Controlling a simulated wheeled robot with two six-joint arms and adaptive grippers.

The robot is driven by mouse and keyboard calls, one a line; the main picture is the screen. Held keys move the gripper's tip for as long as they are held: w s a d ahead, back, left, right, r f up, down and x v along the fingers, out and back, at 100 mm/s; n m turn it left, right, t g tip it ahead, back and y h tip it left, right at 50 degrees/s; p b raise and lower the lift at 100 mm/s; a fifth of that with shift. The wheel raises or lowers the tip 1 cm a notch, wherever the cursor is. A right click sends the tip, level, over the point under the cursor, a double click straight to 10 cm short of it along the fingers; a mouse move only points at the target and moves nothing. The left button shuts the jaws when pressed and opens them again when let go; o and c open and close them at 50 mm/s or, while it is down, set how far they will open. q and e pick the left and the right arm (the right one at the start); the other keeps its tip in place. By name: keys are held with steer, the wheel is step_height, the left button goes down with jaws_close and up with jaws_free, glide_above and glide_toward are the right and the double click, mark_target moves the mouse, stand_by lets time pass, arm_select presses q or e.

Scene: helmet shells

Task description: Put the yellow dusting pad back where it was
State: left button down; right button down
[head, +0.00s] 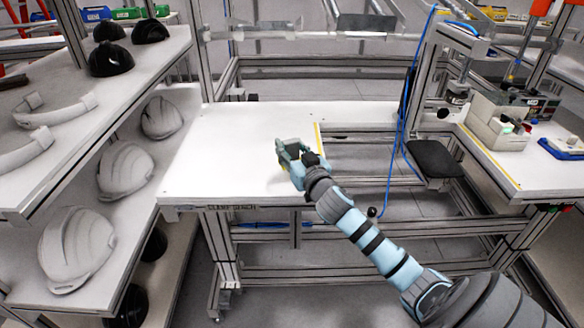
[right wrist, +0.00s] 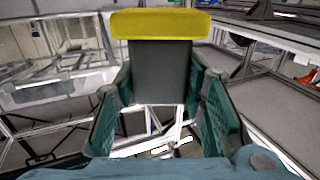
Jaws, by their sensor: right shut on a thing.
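The yellow dusting pad (right wrist: 160,24) shows in the right wrist view as a yellow strip on the end of a dark grey block between my fingers. My right gripper (head: 289,151) is over the right part of the white table in the head view. It is shut on the pad's grey part, and its green fingers (right wrist: 160,78) flank that part on both sides in the wrist view. In the head view the pad is mostly hidden by the gripper. I cannot tell how high it is above the table. My left gripper is not in view.
The white table (head: 225,135) is bare left of my gripper. A shelf rack (head: 55,160) with white and black helmet shells stands left. A blue hose (head: 397,130) hangs to the right, beside a dark stool seat (head: 434,159). A bench (head: 510,168) with boxes stands far right.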

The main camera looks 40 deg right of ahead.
steer(key=shift+f+b, duration=0.85)
steer(key=shift+f, duration=1.25)
steer(key=c, duration=1)
jaws_free()
steer(key=shift+r, duration=0.1)
steer(key=shift+c, duration=0.2)
steer(key=shift+s+r, duration=0.1)
steer(key=v, duration=1.2)
